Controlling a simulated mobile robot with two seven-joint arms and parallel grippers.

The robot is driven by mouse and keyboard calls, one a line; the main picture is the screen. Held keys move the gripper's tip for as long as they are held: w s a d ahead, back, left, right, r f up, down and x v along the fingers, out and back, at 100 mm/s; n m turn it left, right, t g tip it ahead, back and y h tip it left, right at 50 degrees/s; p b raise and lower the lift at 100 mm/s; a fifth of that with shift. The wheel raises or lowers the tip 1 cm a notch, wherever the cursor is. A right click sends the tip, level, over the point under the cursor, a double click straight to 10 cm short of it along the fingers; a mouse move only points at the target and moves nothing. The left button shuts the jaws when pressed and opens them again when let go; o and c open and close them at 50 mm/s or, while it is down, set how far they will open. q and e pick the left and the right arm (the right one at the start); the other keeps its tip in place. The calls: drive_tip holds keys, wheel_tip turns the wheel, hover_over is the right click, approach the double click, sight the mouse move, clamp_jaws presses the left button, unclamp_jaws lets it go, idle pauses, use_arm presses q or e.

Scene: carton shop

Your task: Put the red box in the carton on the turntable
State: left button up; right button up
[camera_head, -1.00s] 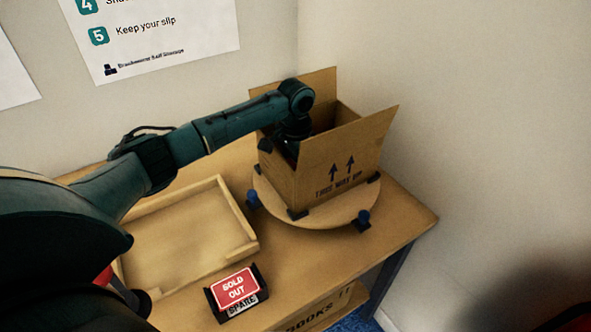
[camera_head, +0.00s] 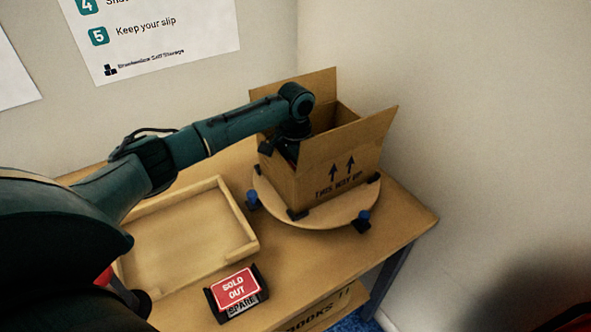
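The open carton (camera_head: 338,176) stands upright on the round turntable (camera_head: 325,215), with flaps raised and "THIS WAY UP" on its front. My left arm reaches in from the left, and its gripper (camera_head: 280,150) is at the carton's left opening. The fingers are dark and partly hidden, so I cannot tell whether they are open or hold anything. No red box can be made out; the carton's inside is mostly hidden. A small red patch shows beside my arm at the lower left, too covered to identify. My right gripper is not in view.
A shallow wooden tray (camera_head: 250,246), seen empty, lies left of the turntable. A red "SOLD OUT" card (camera_head: 236,287) sits in a black holder marked "SPARE" near the table's front. Blue-topped knobs stand at the turntable's rim. Walls close off the back and right.

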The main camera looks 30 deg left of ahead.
use_arm(q)
wheel_tip(320, 180, up, 12)
drive_tip(key=p, duration=0.1)
idle(0.6)
